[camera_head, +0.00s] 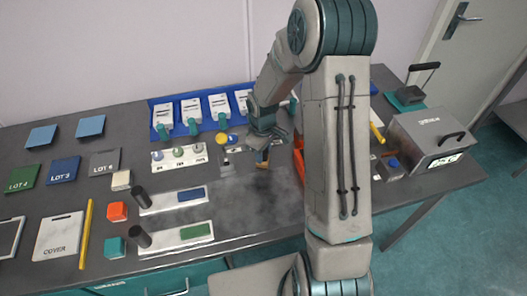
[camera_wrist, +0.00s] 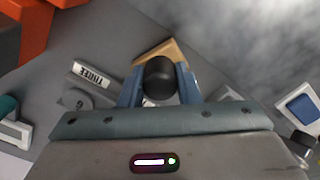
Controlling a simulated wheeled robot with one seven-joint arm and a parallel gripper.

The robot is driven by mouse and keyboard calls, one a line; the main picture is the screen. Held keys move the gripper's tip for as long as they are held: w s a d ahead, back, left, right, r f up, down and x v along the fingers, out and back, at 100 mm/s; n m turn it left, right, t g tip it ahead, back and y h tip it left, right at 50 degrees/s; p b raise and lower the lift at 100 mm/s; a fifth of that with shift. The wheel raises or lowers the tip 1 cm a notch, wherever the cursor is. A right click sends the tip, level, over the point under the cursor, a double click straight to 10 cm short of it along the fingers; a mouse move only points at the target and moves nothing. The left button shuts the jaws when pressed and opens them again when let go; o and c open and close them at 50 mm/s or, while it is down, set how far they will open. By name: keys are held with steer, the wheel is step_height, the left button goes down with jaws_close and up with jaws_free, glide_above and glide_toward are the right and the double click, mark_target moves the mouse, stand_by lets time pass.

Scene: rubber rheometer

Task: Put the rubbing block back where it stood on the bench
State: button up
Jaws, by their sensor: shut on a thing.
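My gripper (camera_wrist: 159,84) is shut on the black round knob (camera_wrist: 160,80) of the rubbing block, with one blue finger on each side. The tan base of the block (camera_wrist: 168,50) shows beyond the knob in the wrist view. In the head view my gripper (camera_head: 262,146) is over the middle of the bench, and a small tan part of the block (camera_head: 262,164) shows below it; my arm hides much of the rest. I cannot tell whether the base touches the bench (camera_head: 240,190).
White plates with blue (camera_head: 170,197) and green (camera_head: 175,236) pads and dark cylinders lie to the left. A blue rack (camera_head: 180,107) of white devices stands behind. An orange object (camera_head: 298,157) is close on the right, with a grey metal box (camera_head: 425,135) farther right. Bare bench lies in front.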

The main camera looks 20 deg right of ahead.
steer(key=o, duration=1)
steer(key=shift+r, duration=0.15)
step_height(320, 180, up, 12)
steer(key=s+r+m+t, duration=0.1)
steer(key=s+r+m, duration=0.1)
steer(key=s, duration=0.5)
steer(key=s+r+m+t, duration=0.1)
steer(key=s+r+m, duration=0.2)
steer(key=s+r, duration=0.2)
steer(key=s+r+m+t, duration=0.1)
steer(key=s+r+m, duration=0.2)
steer(key=s, duration=0.6)
steer(key=shift+s+r+t+b, duration=0.15)
steer(key=shift+r+t+b, duration=0.25)
steer(key=shift+r, duration=0.2)
